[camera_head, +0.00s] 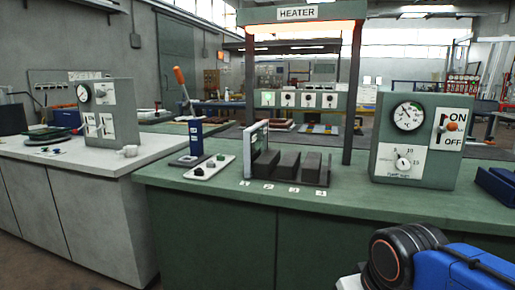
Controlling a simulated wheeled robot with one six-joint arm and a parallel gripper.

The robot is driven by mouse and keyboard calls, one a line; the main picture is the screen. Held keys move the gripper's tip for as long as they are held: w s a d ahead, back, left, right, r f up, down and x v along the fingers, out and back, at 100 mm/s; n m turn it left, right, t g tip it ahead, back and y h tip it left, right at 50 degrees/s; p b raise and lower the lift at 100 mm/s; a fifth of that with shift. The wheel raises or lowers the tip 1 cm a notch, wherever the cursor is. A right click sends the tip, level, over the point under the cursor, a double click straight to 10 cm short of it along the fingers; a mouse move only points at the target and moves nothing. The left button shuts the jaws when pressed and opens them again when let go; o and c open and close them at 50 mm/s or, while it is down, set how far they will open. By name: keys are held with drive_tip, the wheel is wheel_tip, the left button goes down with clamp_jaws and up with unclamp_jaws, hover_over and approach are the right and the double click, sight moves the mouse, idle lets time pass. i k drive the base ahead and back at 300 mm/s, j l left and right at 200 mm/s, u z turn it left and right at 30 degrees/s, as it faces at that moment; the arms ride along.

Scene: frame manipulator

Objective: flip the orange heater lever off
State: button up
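The orange-tipped lever (452,126) is on a white ON/OFF plate (450,143) at the right of the grey-green control box (415,170). The box stands on the right part of the green bench. The lever tip shows between the words ON and OFF, at about mid-height; I cannot tell its exact setting. The heater hood (297,13), labelled HEATER, stands on dark posts left of the box, and its underside glows orange. My gripper is not in view; only a blue and black part of my arm shows at the bottom right.
The control box also bears a round gauge (408,115) and a dial (403,162). Dark blocks (290,165) stand on the green bench (230,197) under the hood. A blue tray (497,186) lies right of the box. Bench space in front of the box is clear.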

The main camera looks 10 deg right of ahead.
sight(452, 127)
drive_tip(key=z, duration=1.25)
